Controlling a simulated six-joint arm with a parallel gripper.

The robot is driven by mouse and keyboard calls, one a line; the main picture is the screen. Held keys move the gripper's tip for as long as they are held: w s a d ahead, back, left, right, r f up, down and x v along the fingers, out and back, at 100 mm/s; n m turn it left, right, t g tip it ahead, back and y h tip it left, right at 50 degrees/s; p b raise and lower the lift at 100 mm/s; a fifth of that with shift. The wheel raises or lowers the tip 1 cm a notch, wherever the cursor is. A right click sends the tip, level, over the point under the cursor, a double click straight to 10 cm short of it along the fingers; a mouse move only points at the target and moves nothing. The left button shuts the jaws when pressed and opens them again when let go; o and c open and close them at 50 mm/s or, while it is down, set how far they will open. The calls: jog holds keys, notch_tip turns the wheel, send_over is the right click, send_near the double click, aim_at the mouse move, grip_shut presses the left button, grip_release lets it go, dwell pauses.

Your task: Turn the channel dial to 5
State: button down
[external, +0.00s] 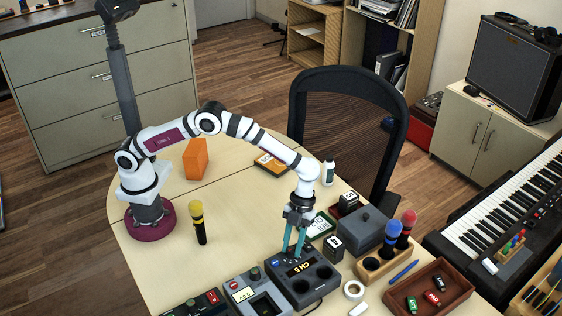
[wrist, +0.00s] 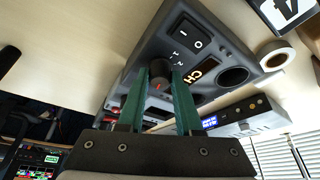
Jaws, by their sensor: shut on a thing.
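The dark grey channel box (external: 310,297) lies at the near edge of the table, with a lit display (external: 299,268) that appears to read CH 5. My gripper (external: 291,252) points down at the box with its teal fingers around the dial. In the wrist view, the black channel dial (wrist: 160,75) with a small red mark sits between the two fingertips (wrist: 161,82), and my gripper is shut on it. In the external view the dial is mostly hidden by the fingers. A rocker switch (wrist: 187,35) and round wells are on the same box.
A black number block (external: 332,246), a wooden microphone holder (external: 383,266) and a tape roll (external: 353,290) are close on the right. The table's middle is clear.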

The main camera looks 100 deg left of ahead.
jog(key=shift+a+f+m, duration=0.1)
jog(key=shift+m, duration=0.2)
dwell(0.4)
jog(key=c, duration=0.6)
grip_release()
jog(key=v, duration=1.5)
jog(key=shift+w+r, duration=0.15)
jog(key=shift+r, duration=0.3)
